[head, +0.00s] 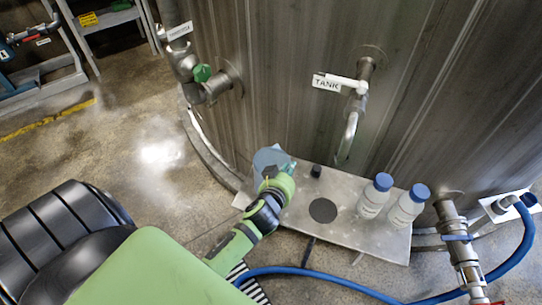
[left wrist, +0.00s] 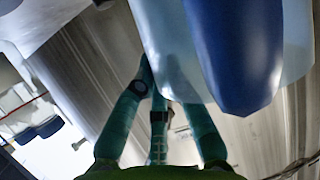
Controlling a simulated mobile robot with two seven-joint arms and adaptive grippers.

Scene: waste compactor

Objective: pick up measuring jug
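The measuring jug (head: 265,160) is pale blue and translucent. In the head view it stands at the left end of the grey metal shelf, partly hidden by my left gripper (head: 287,169). In the left wrist view the pale jug (left wrist: 172,45) and its dark blue part (left wrist: 237,55) fill the upper right, very close to the camera. The teal fingers of my left gripper (left wrist: 168,90) show apart there, with a gap between them. The jug covers part of the fingertips, and whether they touch it cannot be told. My right gripper is out of view.
The metal shelf (head: 345,232) also holds two white bottles with blue caps (head: 374,195) (head: 407,206) and a dark round disc (head: 323,210). The tank wall (head: 290,70) rises behind, with a bent pipe (head: 350,130) over the shelf. A blue hose (head: 320,277) runs in front.

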